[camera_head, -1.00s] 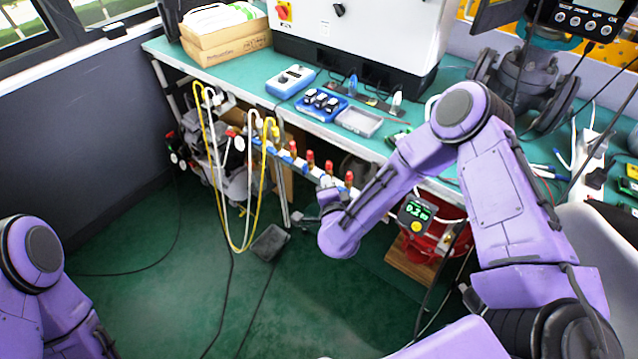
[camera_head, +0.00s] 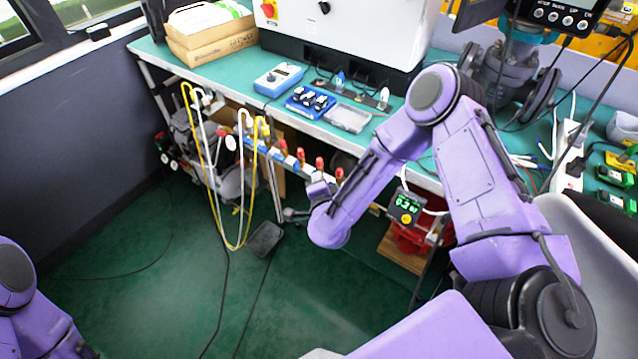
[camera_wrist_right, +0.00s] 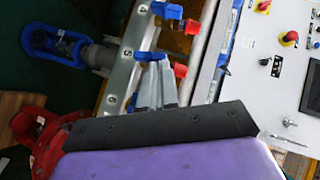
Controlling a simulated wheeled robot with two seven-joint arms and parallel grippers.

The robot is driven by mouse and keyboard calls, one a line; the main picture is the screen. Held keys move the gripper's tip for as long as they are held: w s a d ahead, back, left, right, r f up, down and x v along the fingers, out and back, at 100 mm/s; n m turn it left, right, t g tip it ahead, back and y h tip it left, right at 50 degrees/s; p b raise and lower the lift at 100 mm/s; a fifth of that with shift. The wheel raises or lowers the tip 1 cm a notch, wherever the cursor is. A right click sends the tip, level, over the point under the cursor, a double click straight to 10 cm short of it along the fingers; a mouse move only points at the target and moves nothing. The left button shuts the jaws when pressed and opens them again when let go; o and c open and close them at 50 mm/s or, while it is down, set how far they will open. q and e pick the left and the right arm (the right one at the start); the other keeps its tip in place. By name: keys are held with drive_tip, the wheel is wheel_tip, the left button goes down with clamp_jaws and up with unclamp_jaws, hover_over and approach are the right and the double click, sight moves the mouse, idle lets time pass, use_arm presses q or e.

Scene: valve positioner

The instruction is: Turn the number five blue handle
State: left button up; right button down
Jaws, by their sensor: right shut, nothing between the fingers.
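A pale manifold rail with a row of valves (camera_head: 301,157) runs below the bench's front edge, with red fittings and blue handles. In the right wrist view, a blue handle (camera_wrist_right: 150,55) lies just beyond my fingertips, beside a red fitting (camera_wrist_right: 181,71). Another blue handle (camera_wrist_right: 168,11) is farther along. Round number labels (camera_wrist_right: 128,52) sit on the rail, too small to read surely. My right gripper (camera_wrist_right: 155,68) is shut and empty, its tips close to the nearer blue handle; whether they touch it I cannot tell. It also shows at the rail in the head view (camera_head: 318,184). My left gripper is out of view.
Yellow and white hoses (camera_head: 226,240) hang at the rail's left end. The green bench (camera_head: 222,76) above carries a cabinet (camera_head: 340,35) and small trays. The green floor in front is mostly clear.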

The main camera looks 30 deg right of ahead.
drive_tip(key=shift+r, duration=0.15)
idle(0.6)
drive_tip(key=shift+s+r+p, duration=0.1)
drive_tip(key=shift+r+p, duration=0.65)
drive_tip(key=shift+p, duration=0.05)
